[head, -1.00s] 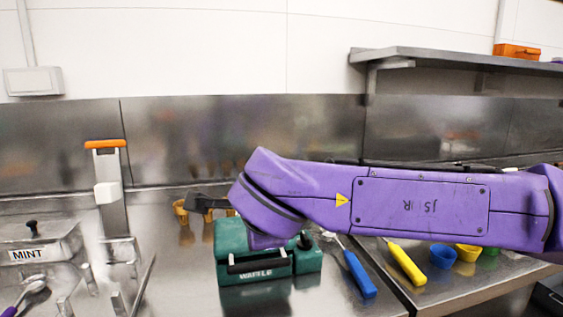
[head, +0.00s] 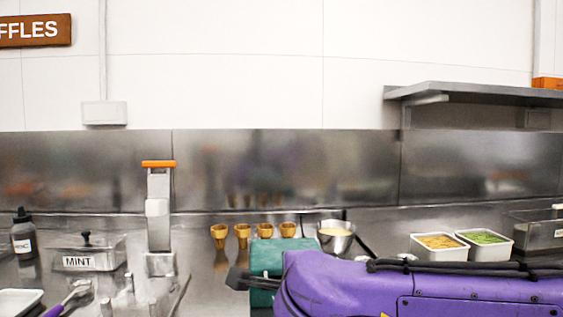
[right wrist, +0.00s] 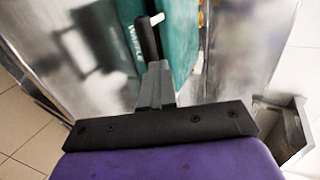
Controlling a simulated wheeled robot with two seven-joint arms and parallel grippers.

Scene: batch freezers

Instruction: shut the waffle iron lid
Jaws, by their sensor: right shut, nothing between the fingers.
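The green waffle iron (head: 268,256) stands on the steel counter in the head view, mostly hidden behind my purple right arm. The right wrist view shows part of its green body (right wrist: 178,40), with pale lettering and a black handle (right wrist: 148,40). How far the lid is open cannot be told. My right gripper (right wrist: 157,80) is shut and empty, close to the handle in that view; contact cannot be made out. In the head view the dark right gripper (head: 238,281) shows at the iron's left. My left gripper is not in view.
Several golden cones (head: 242,235) and a steel bowl (head: 337,236) stand behind the iron. White tubs (head: 437,249) are at the right. A steel box labelled MINT (head: 90,262) and an orange-topped stand (head: 158,205) are at the left. A shelf (head: 470,92) hangs at upper right.

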